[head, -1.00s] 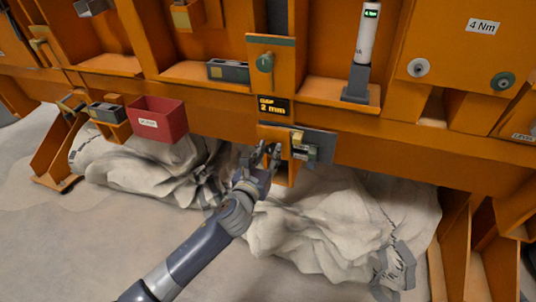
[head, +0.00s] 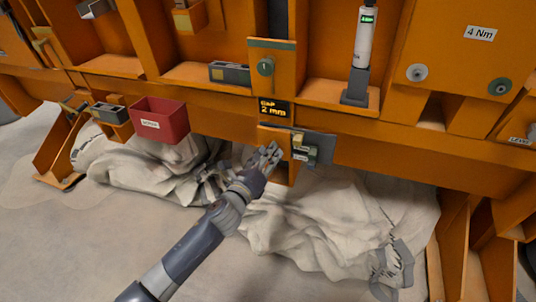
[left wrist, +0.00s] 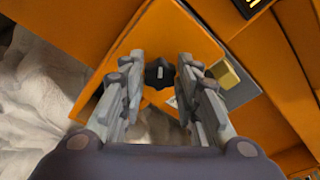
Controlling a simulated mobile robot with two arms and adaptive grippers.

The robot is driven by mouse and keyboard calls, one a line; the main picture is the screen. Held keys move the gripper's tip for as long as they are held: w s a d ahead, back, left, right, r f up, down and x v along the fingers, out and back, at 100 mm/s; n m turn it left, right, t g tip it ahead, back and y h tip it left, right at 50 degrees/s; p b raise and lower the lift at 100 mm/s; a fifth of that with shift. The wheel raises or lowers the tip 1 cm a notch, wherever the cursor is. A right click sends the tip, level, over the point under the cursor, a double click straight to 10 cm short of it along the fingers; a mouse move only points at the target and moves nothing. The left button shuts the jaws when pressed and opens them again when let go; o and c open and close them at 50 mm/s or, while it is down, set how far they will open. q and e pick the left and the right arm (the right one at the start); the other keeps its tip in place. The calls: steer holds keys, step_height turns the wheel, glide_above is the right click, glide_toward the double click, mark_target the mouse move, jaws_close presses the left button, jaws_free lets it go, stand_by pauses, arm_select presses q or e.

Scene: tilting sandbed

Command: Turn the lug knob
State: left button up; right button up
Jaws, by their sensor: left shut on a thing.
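The lug knob (left wrist: 158,74) is a small black lobed knob with a pale mark, on an orange panel in the left wrist view. My left gripper (left wrist: 160,68) has one finger on each side of it and is shut on it. In the head view, my left gripper (head: 272,152) reaches up to the orange block below the gap display, and its fingers hide the knob there. The display (head: 274,111) reads "2 mm" in yellow. My right gripper is in neither view.
A grey plate with a greenish-yellow block (head: 305,150) sits just right of my fingers. A red bin (head: 160,121) hangs on the orange frame at left. Crumpled pale cloth (head: 330,215) lies below. A grey-white cylinder (head: 364,45) stands on the shelf above.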

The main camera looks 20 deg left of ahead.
arm_select(q)
steer(key=shift+w+f+n+t+b, duration=0.15)
steer(key=shift+n+t, duration=0.4)
steer(key=shift+n, duration=3.4)
steer(key=shift+s+f+n+t+b, duration=0.15)
steer(key=shift+n+t, duration=0.45)
steer(key=shift+n, duration=3.4)
steer(key=shift+w+f+n+t+b, duration=0.1)
steer(key=shift+f+n+t+b, duration=0.3)
steer(key=shift+n, duration=3.55)
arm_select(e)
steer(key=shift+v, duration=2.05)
arm_select(q)
steer(key=shift+r, duration=0.15)
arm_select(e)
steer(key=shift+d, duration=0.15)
arm_select(q)
steer(key=o, duration=1)
steer(key=shift+o, duration=0.2)
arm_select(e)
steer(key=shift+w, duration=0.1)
